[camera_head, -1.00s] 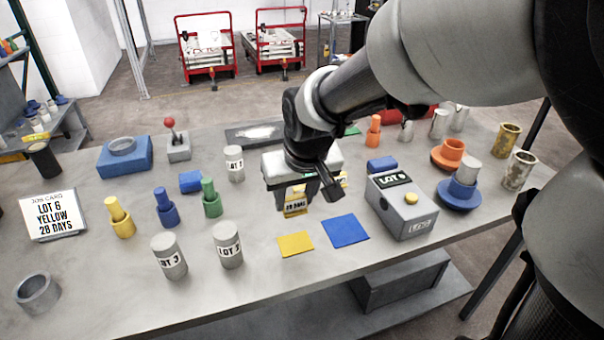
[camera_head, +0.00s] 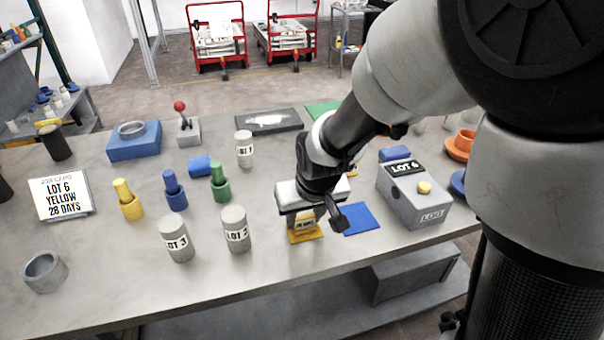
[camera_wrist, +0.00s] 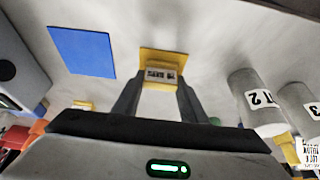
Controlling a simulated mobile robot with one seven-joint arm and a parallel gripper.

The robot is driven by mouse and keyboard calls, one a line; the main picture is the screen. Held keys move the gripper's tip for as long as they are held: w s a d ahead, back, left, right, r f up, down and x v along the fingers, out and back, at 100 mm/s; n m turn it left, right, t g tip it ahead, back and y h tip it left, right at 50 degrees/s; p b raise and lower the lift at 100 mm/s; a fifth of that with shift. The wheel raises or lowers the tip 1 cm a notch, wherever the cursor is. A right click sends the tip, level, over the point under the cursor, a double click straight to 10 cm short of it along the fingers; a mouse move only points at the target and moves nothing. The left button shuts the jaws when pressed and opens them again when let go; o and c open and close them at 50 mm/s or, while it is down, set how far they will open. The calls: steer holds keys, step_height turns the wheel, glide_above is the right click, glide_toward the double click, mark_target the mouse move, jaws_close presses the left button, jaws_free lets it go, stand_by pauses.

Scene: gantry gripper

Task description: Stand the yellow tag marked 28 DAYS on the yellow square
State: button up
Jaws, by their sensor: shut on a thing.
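The yellow tag (camera_head: 304,223) with a pale printed label is between the fingers of my gripper (camera_head: 302,212). It is roughly upright over the yellow square (camera_head: 308,237), which shows around its base. I cannot tell whether the tag touches the square. In the wrist view the tag (camera_wrist: 160,75) sits between the two dark fingers of my gripper (camera_wrist: 158,84), with the yellow square (camera_wrist: 172,56) behind it. My gripper's body and the fingers hide part of the tag in the head view.
The blue square (camera_head: 360,219) lies close to the right, with the grey LOT 6 box (camera_head: 415,205) beyond it. Grey cylinders marked LOT 2 (camera_head: 235,230) and LOT 3 (camera_head: 176,238) stand to the left. The job card (camera_head: 62,197) reads LOT 6 YELLOW 28 DAYS. The table's front edge is near.

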steer(key=shift+f, duration=0.25)
steer(key=o, duration=1)
steer(key=shift+r, duration=0.1)
steer(key=shift+r, duration=0.1)
steer(key=shift+r, duration=0.25)
steer(key=p+v, duration=0.3)
steer(key=v, duration=0.8)
steer(key=s+d+r+m, duration=0.1)
steer(key=s+d+r, duration=0.1)
steer(key=s+d, duration=0.1)
steer(key=s+d+r+m, duration=0.1)
steer(key=s+d+r, duration=0.2)
steer(key=s+d, duration=0.1)
steer(key=s+d+r+m+t+h, duration=0.1)
steer(key=s+d+r, duration=0.2)
steer(key=s+d, duration=0.1)
steer(key=shift+s+d, duration=0.25)
steer(key=shift+s, duration=0.55)
